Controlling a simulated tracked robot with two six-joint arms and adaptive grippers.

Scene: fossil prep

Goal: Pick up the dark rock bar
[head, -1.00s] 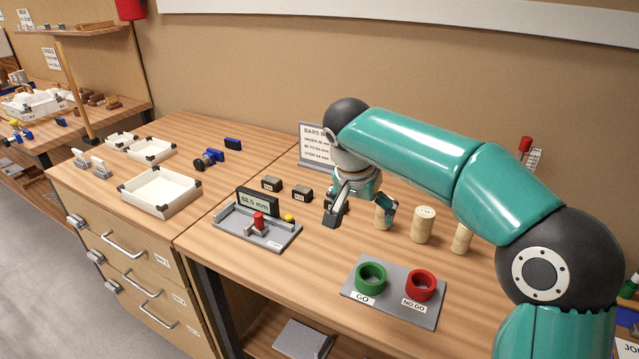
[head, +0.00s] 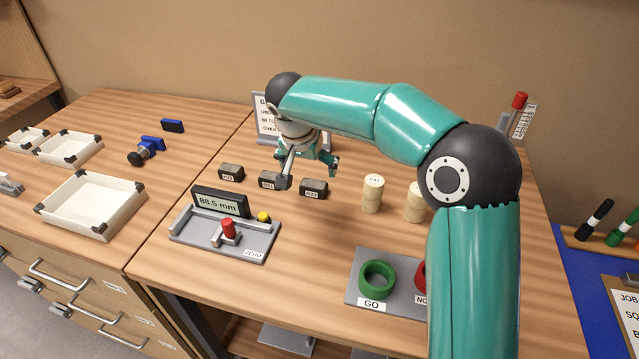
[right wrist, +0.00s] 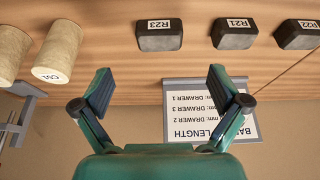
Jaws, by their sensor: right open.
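Three dark rock bars with white labels lie in a row on the bench: R22 (head: 231,172), R21 (head: 268,180) and R23 (head: 314,189). They also show at the top of the right wrist view, as R23 (right wrist: 159,36), R21 (right wrist: 234,32) and R22 (right wrist: 298,35). My right gripper (head: 308,175) is open and empty, just behind and above R23. One finger overlaps the right end of R21 in the head view. In the wrist view the fingers (right wrist: 158,88) are spread wide, with R23 ahead between them. My left gripper is out of view.
A grey gauge (head: 225,235) reading 88.5 mm stands in front of the bars. Two pale cylinders (head: 373,193) stand to the right. A grey plate with green ring (head: 376,279) lies near the front. A bar length sign (head: 268,121) stands behind.

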